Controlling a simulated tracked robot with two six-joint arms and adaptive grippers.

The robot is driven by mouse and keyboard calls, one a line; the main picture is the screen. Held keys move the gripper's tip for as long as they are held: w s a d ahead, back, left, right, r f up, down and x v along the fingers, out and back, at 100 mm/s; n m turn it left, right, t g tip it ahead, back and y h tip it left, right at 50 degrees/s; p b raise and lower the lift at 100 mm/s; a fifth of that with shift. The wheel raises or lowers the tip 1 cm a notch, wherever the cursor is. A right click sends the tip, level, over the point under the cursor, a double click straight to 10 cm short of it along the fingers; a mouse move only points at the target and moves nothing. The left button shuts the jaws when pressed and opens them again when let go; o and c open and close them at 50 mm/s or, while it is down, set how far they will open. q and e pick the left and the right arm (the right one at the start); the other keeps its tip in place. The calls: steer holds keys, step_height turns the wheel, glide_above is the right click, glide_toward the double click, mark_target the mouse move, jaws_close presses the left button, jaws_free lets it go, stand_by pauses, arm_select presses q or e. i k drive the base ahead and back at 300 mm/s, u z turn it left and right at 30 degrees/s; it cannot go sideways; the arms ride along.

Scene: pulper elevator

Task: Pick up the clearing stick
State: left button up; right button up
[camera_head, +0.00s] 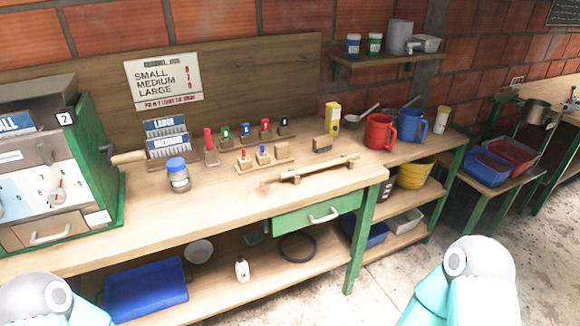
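A thin pale wooden stick (333,165), which looks like the clearing stick, lies lengthwise across low supports on the right part of the wooden workbench (235,208). It slants slightly up to the right. Nothing covers it from this view. Neither of my grippers is in view. Only rounded white and teal parts of my arms show at the bottom left and bottom right corners, well apart from the stick.
A green machine (95,165) with a crank stands at the bench's left. A jar (177,175), small coloured-handled tools and a red jug (379,132) stand around the stick. A green drawer (318,212) is below it. The bench front is mostly clear.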

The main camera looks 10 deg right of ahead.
mark_target(318, 167)
steer(key=z, duration=1.5)
steer(key=i, duration=0.1)
steer(key=u, duration=2.55)
steer(key=i, duration=0.2)
steer(key=u, duration=1.65)
steer(key=k, duration=1.7)
steer(key=z, duration=1.6)
steer(key=i, duration=1.05)
steer(key=z, duration=0.15)
